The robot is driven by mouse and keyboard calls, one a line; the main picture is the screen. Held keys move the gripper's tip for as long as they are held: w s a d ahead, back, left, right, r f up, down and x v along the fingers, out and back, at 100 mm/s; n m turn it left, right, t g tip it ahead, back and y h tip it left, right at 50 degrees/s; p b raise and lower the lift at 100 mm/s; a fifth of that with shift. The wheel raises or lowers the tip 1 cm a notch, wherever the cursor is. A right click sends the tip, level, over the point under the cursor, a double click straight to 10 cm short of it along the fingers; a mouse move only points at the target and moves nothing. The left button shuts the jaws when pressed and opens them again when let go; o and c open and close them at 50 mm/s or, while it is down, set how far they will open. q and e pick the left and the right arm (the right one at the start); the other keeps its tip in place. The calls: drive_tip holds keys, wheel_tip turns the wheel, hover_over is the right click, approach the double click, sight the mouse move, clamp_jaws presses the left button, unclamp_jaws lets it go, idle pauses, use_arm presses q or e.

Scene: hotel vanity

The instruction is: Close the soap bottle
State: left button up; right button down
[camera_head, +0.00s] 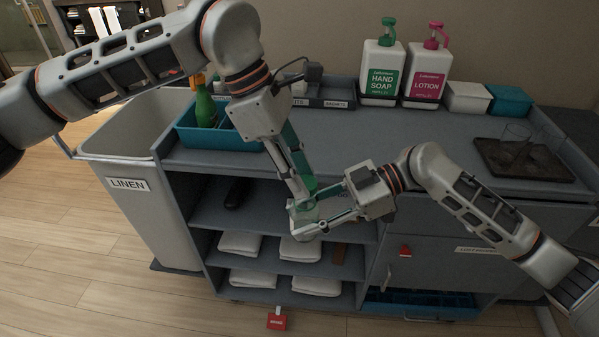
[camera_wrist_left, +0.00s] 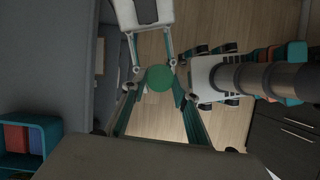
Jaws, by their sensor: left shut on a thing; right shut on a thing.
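A small green-topped bottle (camera_head: 306,206) is mostly hidden among my gripper fingers, in front of the cart's top shelf opening. Its round green cap (camera_wrist_left: 160,77) lies between the fingertips in the left wrist view, seen from above. My left gripper (camera_head: 304,192) points down from above and is shut on the cap. My right gripper (camera_head: 305,213) comes in from the right, just below, and is shut on the bottle body. It also shows at the top of the left wrist view (camera_wrist_left: 151,63). I cannot tell whether the cap is seated on the bottle.
A large hand soap pump bottle (camera_head: 381,72) and a lotion bottle (camera_head: 426,75) stand at the back of the grey cart top (camera_head: 400,130). A teal caddy (camera_head: 188,139) holds a green spray bottle (camera_head: 205,107). Shelves with folded towels (camera_head: 240,243) lie behind my grippers.

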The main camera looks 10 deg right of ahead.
sight(305, 176)
use_arm(q)
drive_tip(key=shift+f, duration=0.8)
drive_tip(key=shift+f, duration=0.55)
drive_tip(key=m, duration=0.1)
drive_tip(key=m+g, duration=0.1)
drive_tip(key=m, duration=0.2)
drive_tip(key=shift+w+d+y, duration=0.15)
drive_tip(key=shift+w+y, duration=0.1)
drive_tip(key=shift+y, duration=0.15)
drive_tip(key=m+g, duration=0.1)
drive_tip(key=m, duration=0.1)
drive_tip(key=m+y, duration=0.1)
drive_tip(key=m, duration=0.2)
drive_tip(key=shift+w+d+g+y, duration=0.1)
drive_tip(key=shift+d+g+y, duration=0.1)
drive_tip(key=shift+g+y, duration=0.15)
drive_tip(key=m, duration=0.2)
drive_tip(key=m+y, duration=0.1)
drive_tip(key=shift+d+m+g+y, duration=0.15)
drive_tip(key=shift+m+g+y, duration=0.1)
drive_tip(key=shift+m, duration=0.15)
drive_tip(key=m+y, duration=0.1)
drive_tip(key=m, duration=0.2)
drive_tip(key=shift+d, duration=0.1)
